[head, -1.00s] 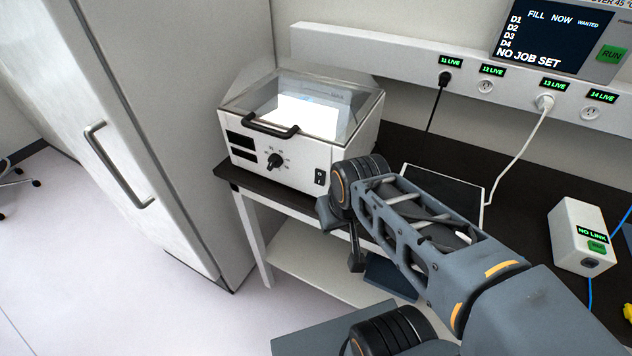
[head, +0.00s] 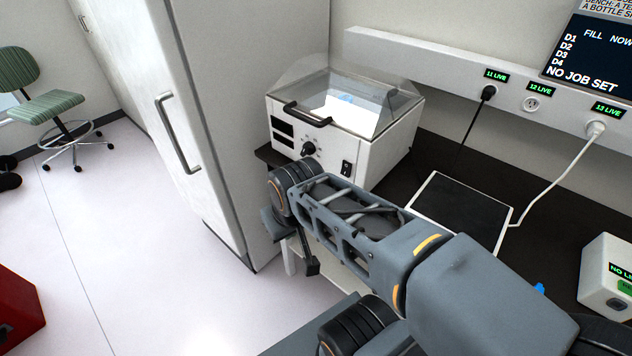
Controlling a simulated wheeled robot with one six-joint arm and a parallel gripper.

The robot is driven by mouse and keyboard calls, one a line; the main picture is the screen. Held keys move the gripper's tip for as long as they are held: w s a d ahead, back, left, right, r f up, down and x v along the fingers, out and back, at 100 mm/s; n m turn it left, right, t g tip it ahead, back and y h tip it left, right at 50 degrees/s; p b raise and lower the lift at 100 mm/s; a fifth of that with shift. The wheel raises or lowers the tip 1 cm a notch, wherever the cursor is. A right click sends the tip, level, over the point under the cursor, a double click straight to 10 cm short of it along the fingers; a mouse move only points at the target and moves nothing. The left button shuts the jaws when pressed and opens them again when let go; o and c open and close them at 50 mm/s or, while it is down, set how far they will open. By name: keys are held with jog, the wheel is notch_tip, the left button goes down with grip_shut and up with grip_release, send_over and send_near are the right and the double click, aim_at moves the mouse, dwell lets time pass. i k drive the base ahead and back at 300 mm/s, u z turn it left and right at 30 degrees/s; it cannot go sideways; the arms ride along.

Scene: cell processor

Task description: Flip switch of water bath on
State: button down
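The water bath (head: 325,140) is a white box with a clear sloped lid, a black handle, dark displays and a black knob on its front. It stands on the dark bench against the wall. Its black rocker switch (head: 346,167) is at the lower right of the front face. I cannot tell which way the rocker is set. My gripper (head: 311,266) hangs below and in front of the bench edge, lower than the switch and apart from it. Its fingers are small and partly hidden by my arm, so its opening is unclear.
A tall white cabinet (head: 215,110) stands close on the left of the bath. A dark flat panel with a white rim (head: 460,211) lies on the bench to the right. A socket rail (head: 440,62) with plugged cables runs behind. Floor at left is open, with a green chair (head: 45,100).

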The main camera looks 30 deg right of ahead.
aim_at(346, 166)
jog(key=u, duration=0.05)
jog(key=k, duration=0.4)
jog(key=u, duration=1.1)
